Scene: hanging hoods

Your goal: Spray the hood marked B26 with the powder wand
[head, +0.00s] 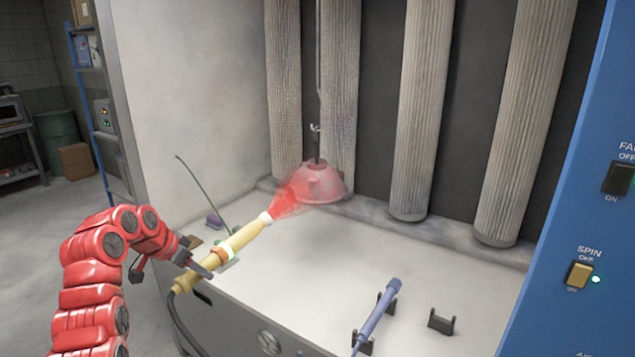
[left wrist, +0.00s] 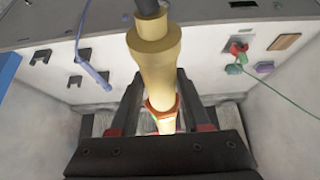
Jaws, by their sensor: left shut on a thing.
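The hood (head: 319,186), a pinkish dome, hangs from a hook and rod inside the booth, in front of the pleated filter columns. Its marking cannot be read here. My left gripper (head: 203,268) is shut on the yellow powder wand (head: 241,239), which points up and right at the hood. A red powder cloud (head: 290,195) streams from the wand's tip onto the hood's left side. In the left wrist view the wand (left wrist: 154,65) lies between the fingers of the left gripper (left wrist: 152,100). My right gripper is not in view.
A blue-grey wand (head: 378,312) rests on dark holders on the booth floor, with an empty holder (head: 441,321) to its right. A blue panel (head: 590,200) with FAN and SPIN switches stands at the right. A black hose (head: 172,318) trails from the yellow wand.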

